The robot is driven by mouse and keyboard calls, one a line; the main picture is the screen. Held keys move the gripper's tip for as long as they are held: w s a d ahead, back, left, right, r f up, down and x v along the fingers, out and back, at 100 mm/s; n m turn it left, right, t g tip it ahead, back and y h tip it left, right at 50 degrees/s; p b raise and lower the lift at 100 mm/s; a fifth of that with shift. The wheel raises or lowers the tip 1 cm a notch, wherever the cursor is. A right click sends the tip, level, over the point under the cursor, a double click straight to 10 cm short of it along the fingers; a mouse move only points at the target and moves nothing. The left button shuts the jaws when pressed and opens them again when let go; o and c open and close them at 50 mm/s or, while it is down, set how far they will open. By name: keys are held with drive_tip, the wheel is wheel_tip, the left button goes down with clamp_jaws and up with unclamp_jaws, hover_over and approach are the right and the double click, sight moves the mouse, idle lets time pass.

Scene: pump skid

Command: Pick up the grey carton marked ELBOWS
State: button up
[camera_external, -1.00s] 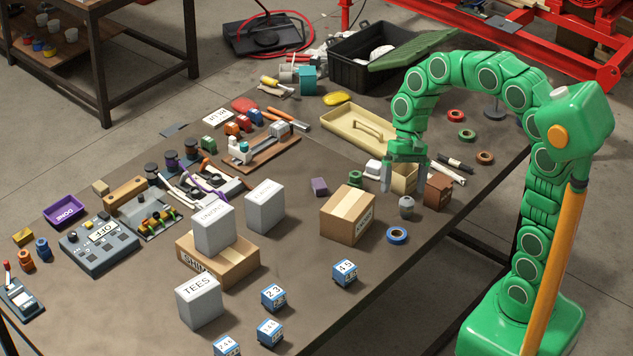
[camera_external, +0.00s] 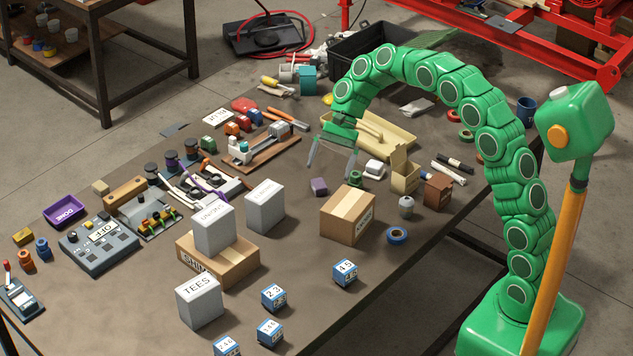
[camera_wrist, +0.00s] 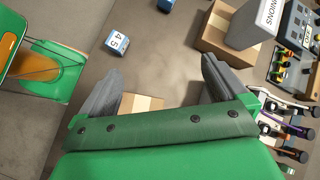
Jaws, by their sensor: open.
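My gripper (camera_external: 332,162) is open and empty above the table, to the right of and beyond that carton, pointing down. In the wrist view my open gripper (camera_wrist: 160,72) has a tan carton (camera_wrist: 140,104) partly visible between its fingers. The UNIONS carton (camera_wrist: 246,25) shows at upper right.
The UNIONS carton rests on a brown SHIMS box (camera_external: 231,276). A taped tan carton (camera_external: 347,215) and a small purple block (camera_external: 319,187) stand right of the grey cartons. Blue numbered boxes (camera_external: 345,273) stand near the front. A beige tray (camera_external: 392,132) lies behind my gripper.

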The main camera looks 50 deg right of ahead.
drive_tip(key=w+f+m+y, duration=0.25)
drive_tip(key=w+f, duration=0.35)
drive_tip(key=w, duration=0.6)
drive_tip(key=m+y, duration=0.3)
drive_tip(key=m, duration=0.1)
approach(268, 188)
drive_tip(key=s+a, duration=0.2)
drive_tip(key=a, duration=0.2)
drive_tip(key=shift+t, duration=0.4)
drive_tip(key=shift+w+d+f+x, duration=0.1)
drive_tip(key=shift+w+f+x, duration=0.15)
drive_tip(key=shift+x, duration=1.1)
drive_tip(key=shift+w+d+f+x, duration=0.1)
drive_tip(key=shift+f+x, duration=0.1)
drive_tip(key=shift+x, duration=1.15)
drive_tip(key=shift+w+d+f+x, duration=0.1)
drive_tip(key=shift+w+f+x, duration=0.15)
drive_tip(key=shift+x, duration=1.1)
drive_tip(key=c, duration=1.8)
